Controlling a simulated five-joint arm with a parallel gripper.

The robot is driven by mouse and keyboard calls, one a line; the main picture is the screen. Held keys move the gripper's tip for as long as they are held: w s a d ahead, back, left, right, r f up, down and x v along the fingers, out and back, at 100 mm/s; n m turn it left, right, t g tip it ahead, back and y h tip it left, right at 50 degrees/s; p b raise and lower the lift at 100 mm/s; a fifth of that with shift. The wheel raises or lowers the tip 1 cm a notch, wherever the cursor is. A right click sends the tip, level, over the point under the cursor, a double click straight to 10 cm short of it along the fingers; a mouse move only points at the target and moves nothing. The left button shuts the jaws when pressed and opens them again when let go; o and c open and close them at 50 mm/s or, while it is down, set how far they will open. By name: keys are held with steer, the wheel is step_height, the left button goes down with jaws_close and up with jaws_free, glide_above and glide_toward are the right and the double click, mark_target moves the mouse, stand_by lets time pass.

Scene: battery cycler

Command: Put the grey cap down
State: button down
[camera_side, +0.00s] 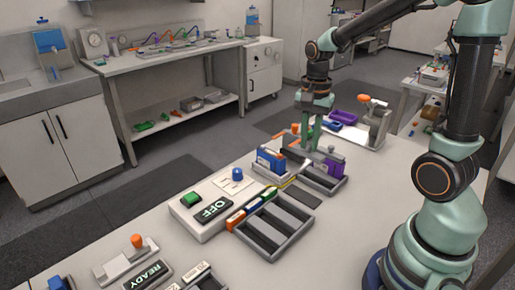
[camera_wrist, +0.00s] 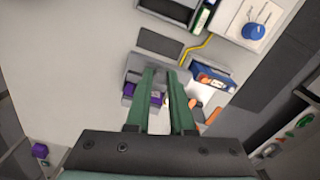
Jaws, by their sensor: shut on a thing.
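My gripper (camera_side: 312,143) is above the trays on the right part of the white bench in the side view. In the wrist view my gripper's two green fingers (camera_wrist: 166,74) are shut on the grey cap (camera_wrist: 162,75), a grey piece showing at and between the fingertips. In the side view the grey cap (camera_side: 296,149) is a flat grey shape at the fingertips, partly covered by them. Its underside is hidden, and I cannot tell whether it touches what is below. A purple block (camera_side: 336,164) and a blue-and-orange block (camera_side: 271,160) stand close on either side.
A grey tray (camera_side: 327,182) lies under my gripper. A dark pad (camera_side: 299,196), a slotted grey tray (camera_side: 270,250), a yellow wire (camera_side: 288,184) and a box with an OFF display (camera_side: 209,210) lie nearer. A white plate with a blue knob (camera_side: 237,175) stands left.

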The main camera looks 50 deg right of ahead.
step_height(320, 180, down, 14)
steer(key=shift+r, duration=0.2)
steer(key=shift+f, duration=0.1)
stand_by(0.3)
steer(key=c, duration=0.8)
jaws_free()
